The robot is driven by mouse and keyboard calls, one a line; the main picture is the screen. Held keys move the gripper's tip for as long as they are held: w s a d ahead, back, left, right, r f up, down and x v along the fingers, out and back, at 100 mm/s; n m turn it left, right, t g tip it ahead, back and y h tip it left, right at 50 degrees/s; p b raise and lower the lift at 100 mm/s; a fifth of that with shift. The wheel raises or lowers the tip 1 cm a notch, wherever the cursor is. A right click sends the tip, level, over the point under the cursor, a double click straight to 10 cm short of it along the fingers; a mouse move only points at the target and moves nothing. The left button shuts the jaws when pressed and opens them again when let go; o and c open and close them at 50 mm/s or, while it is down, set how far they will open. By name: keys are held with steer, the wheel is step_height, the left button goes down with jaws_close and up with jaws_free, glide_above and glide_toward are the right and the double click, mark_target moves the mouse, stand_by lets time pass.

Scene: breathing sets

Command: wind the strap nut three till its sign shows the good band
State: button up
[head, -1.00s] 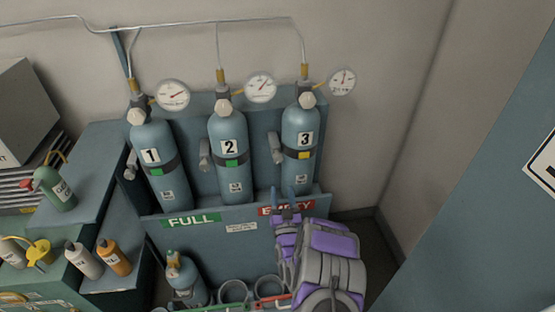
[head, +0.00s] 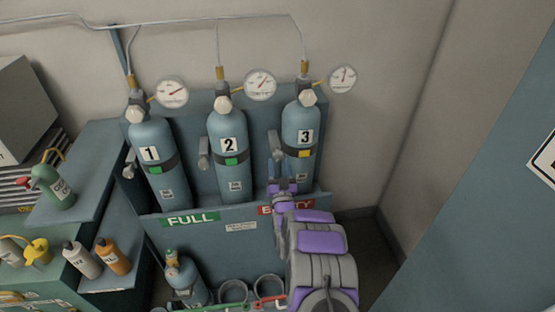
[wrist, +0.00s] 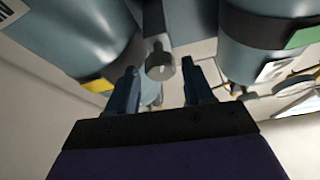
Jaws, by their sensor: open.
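Cylinder three (head: 300,125) stands in the rack at the right, its strap sign (head: 304,154) yellow. The yellow also shows in the wrist view (wrist: 97,85). Its strap nut (head: 276,145) is a grey knob on the cylinder's left side. In the wrist view the nut (wrist: 160,65) points at me, between and beyond my open fingers. My gripper (head: 282,178) is open and empty, just below the nut in the head view. I cannot see contact with the nut.
Cylinders one (head: 152,145) and two (head: 229,150) stand to the left with green signs. Cylinder two is close beside my fingers in the wrist view. The rack's front panel (head: 200,240) is below. A small cylinder (head: 185,280) and cups (head: 233,291) stand lower down.

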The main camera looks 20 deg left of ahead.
mark_target(279, 160)
steer(key=shift+b+x, duration=0.3)
steer(key=shift+x, duration=1.6)
steer(key=c, duration=0.7)
steer(key=shift+n+p, duration=0.3)
steer(key=shift+p, duration=0.2)
steer(key=n+y+p, duration=0.1)
steer(key=n+p, duration=0.1)
steer(key=n+g+y+p, duration=0.1)
steer(key=p, duration=0.1)
steer(key=shift+d+r+n, duration=0.15)
steer(key=shift+r+n, duration=0.1)
steer(key=shift+n, duration=0.15)
steer(key=n+g+y+p, duration=0.1)
steer(key=n+p, duration=0.2)
steer(key=shift+f+n+g+y+p, duration=0.1)
steer(key=shift+n+g+y+p, duration=0.4)
steer(key=shift+n, duration=0.6)
steer(key=shift+f+n+g+y+p, duration=0.1)
steer(key=shift+n+g+y+p, duration=0.1)
steer(key=shift+n+g+p, duration=0.55)
steer(key=shift+n, duration=0.55)
